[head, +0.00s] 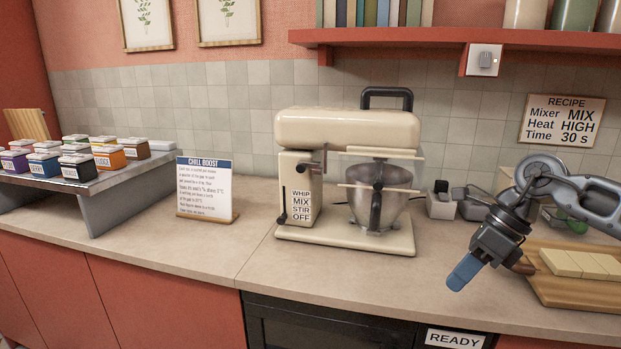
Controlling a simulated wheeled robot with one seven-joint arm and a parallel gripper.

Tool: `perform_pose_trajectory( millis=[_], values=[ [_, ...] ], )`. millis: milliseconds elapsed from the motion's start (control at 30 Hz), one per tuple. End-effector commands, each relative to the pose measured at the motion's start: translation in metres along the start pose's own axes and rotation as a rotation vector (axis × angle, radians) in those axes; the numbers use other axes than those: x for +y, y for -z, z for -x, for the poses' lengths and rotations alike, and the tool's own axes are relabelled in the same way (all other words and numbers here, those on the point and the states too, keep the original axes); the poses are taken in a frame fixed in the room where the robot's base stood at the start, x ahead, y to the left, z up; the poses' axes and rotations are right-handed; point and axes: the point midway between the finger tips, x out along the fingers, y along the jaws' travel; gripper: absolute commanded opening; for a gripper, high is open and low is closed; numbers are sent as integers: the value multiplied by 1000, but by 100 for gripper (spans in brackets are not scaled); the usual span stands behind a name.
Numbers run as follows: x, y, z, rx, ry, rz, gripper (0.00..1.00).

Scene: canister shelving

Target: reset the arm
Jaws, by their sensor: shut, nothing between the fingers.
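My gripper (463,272) is at the right of the head view, at the end of my grey arm. Its blue fingers are together with nothing between them and point down and to the left. It hangs in front of the counter's right part, to the right of the cream stand mixer (345,130) and just left of a wooden board (570,292). Part of the board is hidden behind the gripper.
Several small canisters (75,167) stand on a grey raised shelf (98,200) at the left. A "CHILL BOOST" card (205,188) stands beside it. Pale slabs (580,263) lie on the board. A red wall shelf (450,36) is above. The counter front (330,275) is clear.

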Motion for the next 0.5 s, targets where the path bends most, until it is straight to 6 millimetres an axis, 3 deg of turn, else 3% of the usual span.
perform_pose_trajectory(
  millis=[100, 200, 333, 500],
  values=[
    [56, -47, -40, -165, -163, 23, 0],
    [108, -85, -60, -317, -313, 19, 0],
    [170, -124, -69, -501, -509, -7, 0],
    [239, -157, -62, -723, -764, -84, 0]
  ],
)
